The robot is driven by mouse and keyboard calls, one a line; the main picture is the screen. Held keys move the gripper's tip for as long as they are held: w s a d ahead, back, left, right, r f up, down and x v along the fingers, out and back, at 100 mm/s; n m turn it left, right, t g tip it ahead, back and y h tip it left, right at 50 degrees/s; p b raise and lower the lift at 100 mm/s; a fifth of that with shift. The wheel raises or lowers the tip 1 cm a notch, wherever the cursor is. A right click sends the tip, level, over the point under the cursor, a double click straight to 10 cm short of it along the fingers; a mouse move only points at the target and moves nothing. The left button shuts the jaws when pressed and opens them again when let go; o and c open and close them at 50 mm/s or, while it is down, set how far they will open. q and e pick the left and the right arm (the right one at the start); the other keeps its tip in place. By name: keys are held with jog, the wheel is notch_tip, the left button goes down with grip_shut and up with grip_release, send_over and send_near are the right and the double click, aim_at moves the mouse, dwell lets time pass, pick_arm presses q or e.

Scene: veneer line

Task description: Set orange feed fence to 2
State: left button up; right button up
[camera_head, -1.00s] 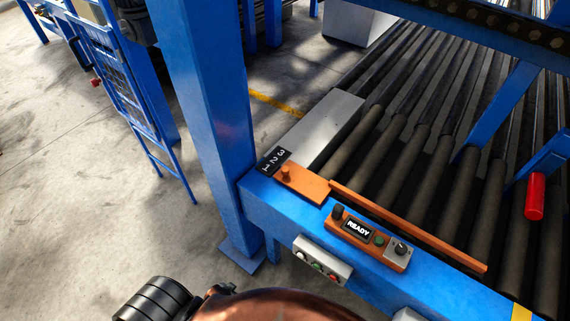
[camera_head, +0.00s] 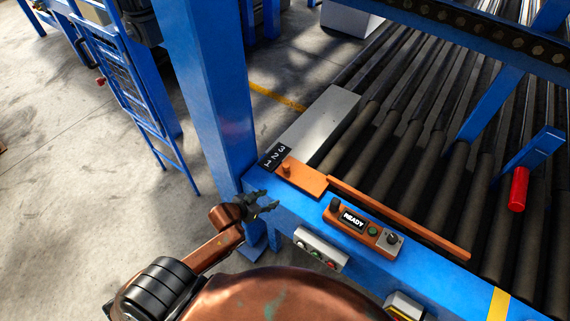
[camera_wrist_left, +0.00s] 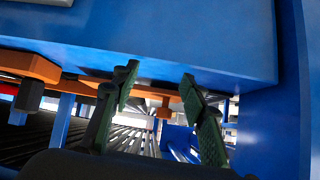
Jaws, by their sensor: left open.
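The orange feed fence (camera_head: 395,215) is a long bar along the near edge of the rollers. At its left end is an orange block (camera_head: 302,177) with a small knob (camera_head: 286,168) on top. A black plate (camera_head: 276,157) marked 3, 2, 1 lies beside the block; I cannot tell exactly which number it lines up with. My left gripper (camera_head: 268,202) is open and empty, near the blue beam just below the block and apart from the knob. In the left wrist view its two fingers (camera_wrist_left: 157,85) are spread, with the blue beam behind. My right gripper is out of view.
An orange panel (camera_head: 362,228) with a READY display sits on the blue beam (camera_head: 300,206). A grey button box (camera_head: 321,248) hangs on its front. A red cylinder (camera_head: 518,188) hangs over the rollers.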

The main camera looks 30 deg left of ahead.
aim_at(285, 165)
pick_arm(q)
jog(key=w+a+r+t, duration=0.1)
jog(key=w+r, duration=0.1)
jog(key=w+a+r+t+h, duration=0.1)
jog(key=w+r, duration=0.1)
jog(key=w, duration=0.1)
jog(key=w+a+r+m+h, duration=0.1)
jog(key=w+r, duration=0.1)
jog(key=w, duration=0.1)
jog(key=shift+w+a+t, duration=0.1)
jog(key=shift+w+t, duration=0.05)
jog(key=shift+t, duration=0.25)
jog(key=shift+w+r, duration=0.1)
jog(key=shift+w, duration=0.2)
jog(key=x, duration=0.7)
jog(key=shift+w, duration=0.15)
jog(key=shift+c, duration=0.4)
grip_shut()
